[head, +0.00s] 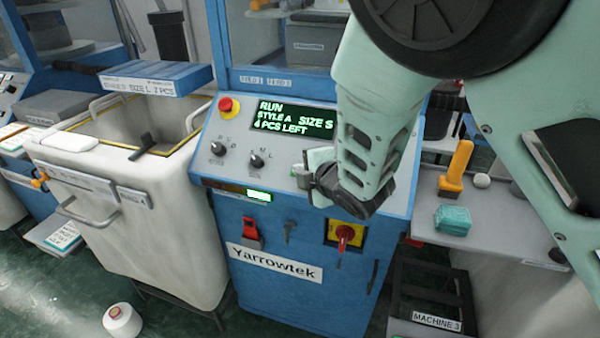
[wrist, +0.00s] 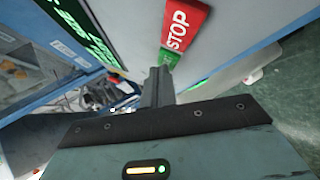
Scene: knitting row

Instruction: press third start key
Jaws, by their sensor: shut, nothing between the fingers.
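In the wrist view a green key (wrist: 168,58) sits directly below a red STOP key (wrist: 180,25) on the machine's panel. My gripper (wrist: 158,75) is shut and empty, its fingertips in front of the green key's lower part; I cannot tell whether they touch it. In the head view my gripper (head: 303,174) is at the right side of the blue machine's sloped panel (head: 225,168), and my arm hides the keys. The machine's display (head: 292,118) reads RUN, STYLE A, SIZE S, 4 PCS LEFT. It shows cut off in the wrist view (wrist: 75,25).
A red emergency button (head: 226,105) and two black knobs (head: 257,161) are on the panel's left. A red switch on a yellow plate (head: 344,234) is on the front. A white bin (head: 110,250) stands left. A MACHINE 3 label (head: 436,321) is at lower right. A cone (head: 122,320) lies on the floor.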

